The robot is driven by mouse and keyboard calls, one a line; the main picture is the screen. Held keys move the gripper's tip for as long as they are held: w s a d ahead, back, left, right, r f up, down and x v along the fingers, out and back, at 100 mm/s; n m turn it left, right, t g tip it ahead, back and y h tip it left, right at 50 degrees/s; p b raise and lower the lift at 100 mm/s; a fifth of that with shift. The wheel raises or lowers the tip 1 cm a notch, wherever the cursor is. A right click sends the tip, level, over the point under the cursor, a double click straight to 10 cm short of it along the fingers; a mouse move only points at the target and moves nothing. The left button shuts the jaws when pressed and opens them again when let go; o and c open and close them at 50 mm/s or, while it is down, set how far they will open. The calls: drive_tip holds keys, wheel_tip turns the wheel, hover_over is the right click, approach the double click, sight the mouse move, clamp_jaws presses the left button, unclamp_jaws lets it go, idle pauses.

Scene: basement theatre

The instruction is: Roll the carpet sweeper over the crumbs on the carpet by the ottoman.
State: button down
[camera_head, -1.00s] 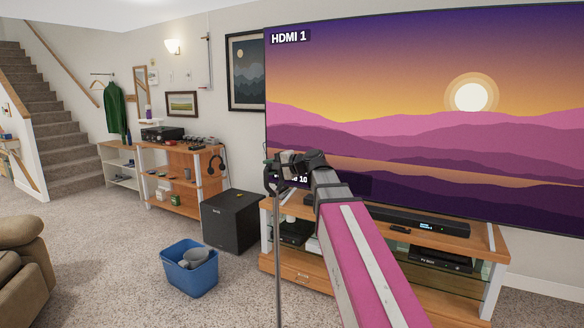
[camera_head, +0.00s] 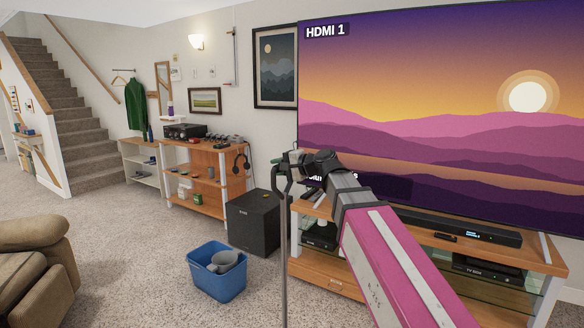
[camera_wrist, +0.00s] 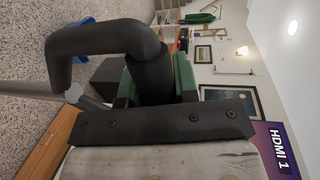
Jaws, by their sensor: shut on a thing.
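My gripper (camera_head: 293,158) is shut on the dark handle of the carpet sweeper and holds it up in front of the TV stand. The sweeper's thin grey pole (camera_head: 284,250) hangs down from it, nearly upright, and runs out of the bottom of the head view. In the wrist view the black hooked handle (camera_wrist: 105,42) sits at the green fingers (camera_wrist: 185,78). The sweeper's head is out of view. I see neither crumbs nor an ottoman; part of a brown padded seat (camera_head: 38,265) shows at the lower left, and I cannot tell what it is.
A blue bin (camera_head: 218,277) with a grey object in it stands on the carpet left of the pole. Behind it is a black subwoofer (camera_head: 253,225). The wooden TV stand (camera_head: 325,282) is close on the right. Open carpet (camera_head: 120,245) lies left, toward the stairs (camera_head: 62,130).

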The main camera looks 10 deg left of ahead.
sight(283, 193)
drive_tip(key=shift+a, duration=0.2)
drive_tip(key=shift+f, duration=3.35)
drive_tip(key=shift+s+f, duration=0.15)
drive_tip(key=shift+f, duration=0.35)
drive_tip(key=shift+d, duration=0.1)
drive_tip(key=shift+v, duration=1.2)
drive_tip(key=shift+s+d+r, duration=0.2)
drive_tip(key=shift+d+r, duration=0.05)
drive_tip(key=shift+d, duration=0.25)
drive_tip(key=shift+s+d+r, duration=0.2)
drive_tip(key=shift+d+r, duration=0.05)
drive_tip(key=shift+d, duration=0.25)
drive_tip(key=shift+s+d+r, duration=0.2)
drive_tip(key=shift+d+r, duration=0.05)
drive_tip(key=shift+d, duration=0.25)
